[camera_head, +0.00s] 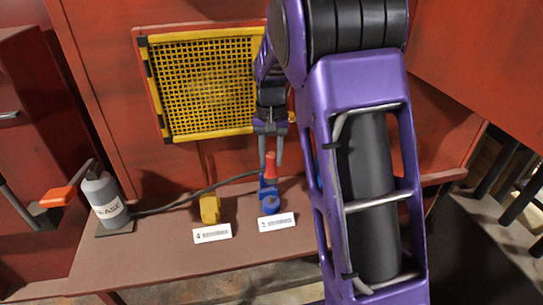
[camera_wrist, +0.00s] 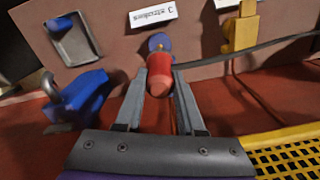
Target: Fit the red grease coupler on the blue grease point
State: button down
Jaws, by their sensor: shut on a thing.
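The red grease coupler (camera_head: 270,163) is upright between the fingers of my gripper (camera_head: 270,152), which is shut on it. In the wrist view the coupler (camera_wrist: 160,76) sits between the two grey fingers (camera_wrist: 160,88). The blue grease point (camera_head: 269,196) stands on the brown ledge directly below the coupler. It also shows in the wrist view (camera_wrist: 159,42), just past the coupler's far end. The coupler's lower end meets or overlaps the blue point in both views; I cannot tell whether it is seated or just above. A dark hose (camera_head: 185,198) runs to the coupler.
A yellow point (camera_head: 209,208) stands left of the blue one, each with a white label (camera_head: 276,222) in front. A grey grease canister (camera_head: 106,202) with an orange handle is at left. A yellow mesh panel (camera_head: 203,86) is behind. Another blue part (camera_wrist: 80,97) is beside my gripper.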

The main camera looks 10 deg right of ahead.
aim_at(271, 173)
jog(key=shift+f+b, duration=1.6)
jog(key=shift+f, duration=1.3)
jog(key=shift+f+b, duration=0.5)
jog(key=shift+f, duration=1.05)
jog(key=shift+c, duration=2.2)
grip_release()
jog(key=shift+r, duration=0.1)
notch_tip(271, 173, up, 17)
jog(key=p, duration=0.2)
jog(key=shift+r+p, duration=0.15)
jog(key=shift+p, duration=0.15)
jog(key=shift+d, duration=0.15)
